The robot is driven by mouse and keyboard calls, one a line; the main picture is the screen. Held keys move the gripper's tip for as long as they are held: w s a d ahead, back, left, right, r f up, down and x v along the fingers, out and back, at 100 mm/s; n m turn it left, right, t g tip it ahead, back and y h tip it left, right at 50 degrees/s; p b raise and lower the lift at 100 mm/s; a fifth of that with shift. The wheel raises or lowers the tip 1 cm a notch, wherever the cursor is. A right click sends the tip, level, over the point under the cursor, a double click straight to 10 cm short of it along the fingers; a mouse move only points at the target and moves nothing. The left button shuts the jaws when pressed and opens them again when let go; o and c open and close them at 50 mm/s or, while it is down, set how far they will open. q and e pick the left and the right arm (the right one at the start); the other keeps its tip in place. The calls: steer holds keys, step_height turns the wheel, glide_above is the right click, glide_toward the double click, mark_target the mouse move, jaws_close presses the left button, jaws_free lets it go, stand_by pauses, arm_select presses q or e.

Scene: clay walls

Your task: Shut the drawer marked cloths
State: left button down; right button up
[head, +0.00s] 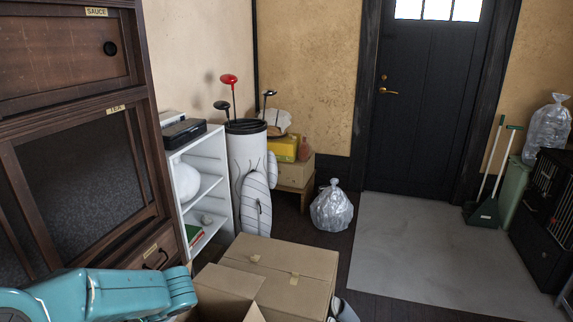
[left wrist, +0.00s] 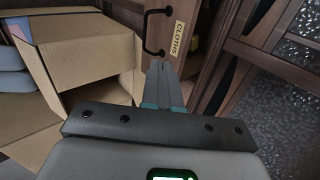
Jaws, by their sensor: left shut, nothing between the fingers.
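The drawer marked cloths (left wrist: 191,62) shows its brown wooden front in the left wrist view, with a black bar handle (left wrist: 146,36) and a yellow CLOTHS label (left wrist: 178,37). In the head view, a drawer front with a label and dark handle (head: 156,257) shows low on the cabinet, partly behind my left arm. How far the drawer stands out is hard to tell. My left gripper (left wrist: 163,68) is shut and empty, its tips close below the handle; contact cannot be made out. Its fingers do not show in the head view. My right gripper is not in view.
The dark cabinet (head: 70,90) rises above the drawer. A white shelf (head: 203,178) and golf bag (head: 247,170) stand behind. Grey mat (head: 430,250) is clear.

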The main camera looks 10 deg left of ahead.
arm_select(q)
steer(key=s+d+f+n+h, duration=0.1)
steer(key=s+d+f+h, duration=0.35)
steer(key=d+f, duration=0.5)
steer(key=s+d+f+n+h, duration=0.1)
steer(key=s+d+f+h, duration=0.3)
steer(key=s+d+f, duration=0.5)
steer(key=s+d+f+n+h, duration=0.15)
steer(key=d+f+h, duration=0.25)
steer(key=d+f, duration=0.6)
step_height(320, 180, up, 20)
steer(key=d+p, duration=0.1)
steer(key=p, duration=1.7)
steer(key=shift+w+d, duration=0.15)
steer(key=shift+d, duration=0.15)
